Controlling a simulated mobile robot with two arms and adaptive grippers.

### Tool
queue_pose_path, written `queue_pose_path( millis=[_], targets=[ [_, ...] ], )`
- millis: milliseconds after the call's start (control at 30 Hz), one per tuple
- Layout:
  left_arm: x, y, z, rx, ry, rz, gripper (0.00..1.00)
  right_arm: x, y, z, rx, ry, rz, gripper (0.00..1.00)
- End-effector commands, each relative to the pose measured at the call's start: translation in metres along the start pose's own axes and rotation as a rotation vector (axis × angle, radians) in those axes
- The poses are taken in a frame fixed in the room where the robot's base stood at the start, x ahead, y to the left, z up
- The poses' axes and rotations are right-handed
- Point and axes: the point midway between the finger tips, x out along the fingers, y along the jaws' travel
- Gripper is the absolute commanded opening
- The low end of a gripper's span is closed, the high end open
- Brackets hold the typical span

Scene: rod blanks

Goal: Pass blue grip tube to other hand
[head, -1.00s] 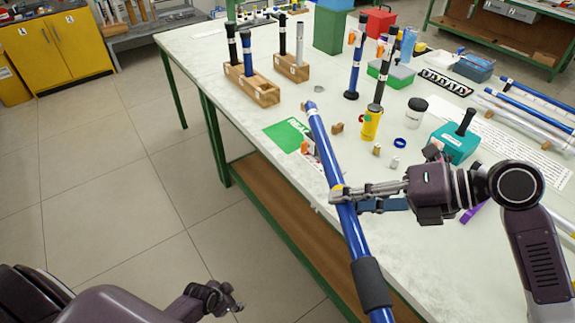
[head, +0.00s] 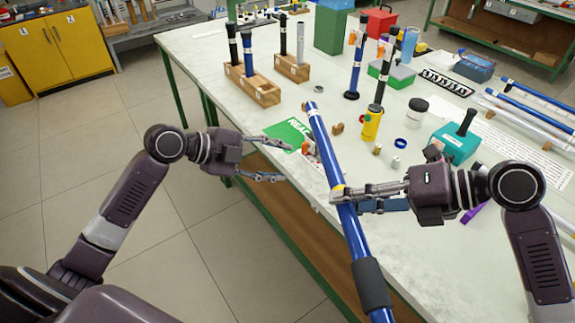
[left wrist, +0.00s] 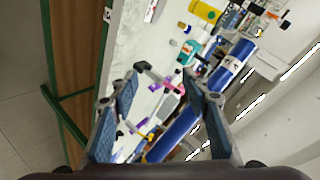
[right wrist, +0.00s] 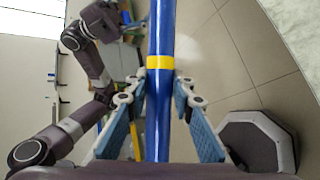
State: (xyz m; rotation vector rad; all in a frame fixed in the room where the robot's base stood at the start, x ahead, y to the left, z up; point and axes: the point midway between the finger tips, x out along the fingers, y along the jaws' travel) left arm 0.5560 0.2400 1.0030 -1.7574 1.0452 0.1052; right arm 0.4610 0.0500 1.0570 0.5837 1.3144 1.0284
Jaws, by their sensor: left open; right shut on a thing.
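The blue grip tube (head: 350,222) is a long blue rod with a yellow band, a white label near its upper end and a dark grip sleeve lower down. My right gripper (head: 345,197) is shut on it near the yellow band and holds it tilted at the table's near edge. The tube also shows in the right wrist view (right wrist: 160,100) between the fingers, and in the left wrist view (left wrist: 225,75). My left gripper (head: 285,160) is open and empty, to the left of the tube and apart from it. Its open fingers show in the left wrist view (left wrist: 160,95).
The table (head: 200,50) carries wooden blocks with upright rods (head: 250,85), a green sheet (head: 285,135), a yellow flashlight (head: 371,124), a white jar (head: 416,110) and a teal box (head: 455,142). Floor is free left of the table.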

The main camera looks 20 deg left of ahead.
Motion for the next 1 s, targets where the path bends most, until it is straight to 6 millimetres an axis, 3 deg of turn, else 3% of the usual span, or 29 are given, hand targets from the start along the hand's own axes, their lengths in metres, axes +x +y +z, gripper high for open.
queue_pose_path(
  millis=[100,200,333,500,667,1000],
  targets=[
    [-0.03,-0.015,-0.058,0.246,0.089,0.018,0.43,0.0,0.0,0.0,0.0,0.0,0.001,0.0],
    [-0.051,-0.015,-0.099,0.429,0.155,0.039,0.43,0.0,0.0,0.0,0.0,0.0,0.001,0.0],
    [-0.071,-0.007,-0.134,0.606,0.213,0.064,0.43,0.0,0.0,0.0,0.0,0.0,0.001,0.0],
    [-0.081,0.001,-0.153,0.71,0.25,0.081,0.43,0.0,0.0,0.0,0.0,0.0,0.001,0.0],
    [-0.069,0.003,-0.158,0.718,0.256,0.081,0.43,0.0,0.0,0.0,0.0,0.0,0.001,0.0],
    [-0.007,0.013,-0.17,0.713,0.256,0.079,0.43,0.0,0.0,0.0,0.0,0.0,0.001,0.0]
  ],
)
